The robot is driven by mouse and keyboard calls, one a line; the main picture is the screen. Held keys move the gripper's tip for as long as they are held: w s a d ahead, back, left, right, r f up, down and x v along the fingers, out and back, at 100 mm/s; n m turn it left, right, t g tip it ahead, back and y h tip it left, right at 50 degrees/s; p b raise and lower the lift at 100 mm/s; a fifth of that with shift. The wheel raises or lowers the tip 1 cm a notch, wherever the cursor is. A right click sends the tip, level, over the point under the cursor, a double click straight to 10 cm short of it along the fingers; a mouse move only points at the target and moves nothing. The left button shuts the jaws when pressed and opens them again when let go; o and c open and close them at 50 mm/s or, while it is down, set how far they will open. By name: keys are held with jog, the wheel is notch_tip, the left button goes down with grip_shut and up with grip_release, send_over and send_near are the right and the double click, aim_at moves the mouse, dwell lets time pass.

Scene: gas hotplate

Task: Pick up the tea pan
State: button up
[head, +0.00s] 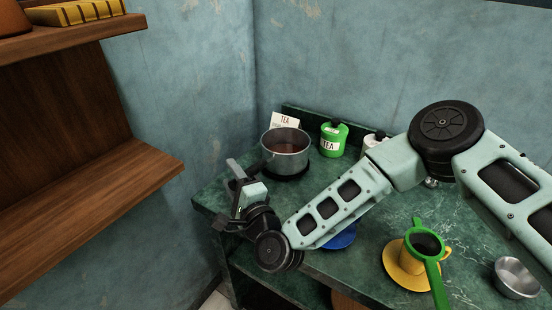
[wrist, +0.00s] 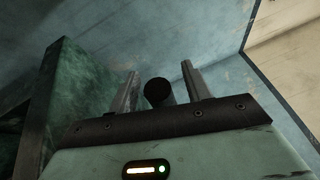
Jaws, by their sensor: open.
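The tea pan (head: 288,161) is a grey metal pan with reddish-brown liquid inside. It stands upright on a dark round base at the back left of the green counter, its handle pointing left toward my gripper (head: 247,172). My gripper is open, left of the pan at the handle's end. In the wrist view, a dark round end, apparently the pan handle (wrist: 157,92), shows between the two open fingers. I cannot tell whether either finger touches it. The pan's body is not clear in the wrist view.
A green tea canister (head: 333,140), a white TEA card (head: 285,121) and a white jar stand behind. A yellow cup (head: 410,262) with a green strainer (head: 425,244) and a metal bowl (head: 516,278) are at the right. Wooden shelves (head: 90,200) stand at the left.

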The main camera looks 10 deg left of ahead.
grip_shut()
jog(key=shift+r, duration=0.1)
